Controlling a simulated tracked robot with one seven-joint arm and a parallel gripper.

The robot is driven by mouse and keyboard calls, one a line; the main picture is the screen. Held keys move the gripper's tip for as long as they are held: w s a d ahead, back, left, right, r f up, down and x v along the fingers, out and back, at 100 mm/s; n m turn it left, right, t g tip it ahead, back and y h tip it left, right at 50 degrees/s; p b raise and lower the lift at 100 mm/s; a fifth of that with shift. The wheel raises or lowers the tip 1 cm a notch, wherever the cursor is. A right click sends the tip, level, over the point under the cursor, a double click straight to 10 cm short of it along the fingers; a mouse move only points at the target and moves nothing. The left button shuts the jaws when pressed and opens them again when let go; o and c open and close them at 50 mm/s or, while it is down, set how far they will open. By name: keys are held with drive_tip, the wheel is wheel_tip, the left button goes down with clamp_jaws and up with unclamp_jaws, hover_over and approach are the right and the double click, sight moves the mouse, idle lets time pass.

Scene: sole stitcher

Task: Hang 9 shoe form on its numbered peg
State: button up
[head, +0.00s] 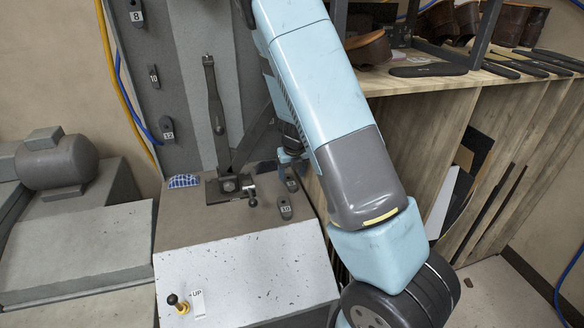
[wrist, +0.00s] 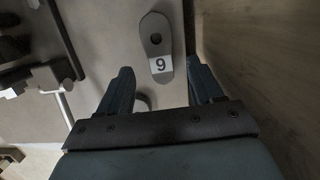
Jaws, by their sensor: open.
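The 9 shoe form (wrist: 156,35) is a grey, sole-shaped piece with a dark round hole and a white label. It lies on the bench top, its labelled end between my fingertips in the wrist view. A grey form under my gripper in the head view (head: 292,184) appears to be this one; its number is not readable there. My gripper (wrist: 159,68) is open, with a finger on each side of the form and nothing clasped. It also shows in the head view (head: 290,158), partly behind my arm. No peg marked 9 is visible.
A grey panel (head: 185,40) carries dark pieces labelled 8 (head: 135,12), 10 (head: 154,76) and 12 (head: 167,128). Another labelled form (head: 285,208) lies nearby. A metal lever (head: 215,110) stands left of my gripper. A wooden shelf unit (head: 420,130) rises close on the right.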

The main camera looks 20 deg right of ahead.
sight(291, 182)
drive_tip(key=shift+w+f, duration=0.2)
drive_tip(key=shift+f, duration=0.8)
drive_tip(key=shift+w+f, duration=0.2)
drive_tip(key=shift+f, duration=0.75)
drive_tip(key=shift+c, duration=0.3)
clamp_jaws()
drive_tip(key=shift+r, duration=0.1)
drive_tip(key=shift+r, duration=1.9)
drive_tip(key=s+r, duration=0.5)
drive_tip(key=r, duration=0.1)
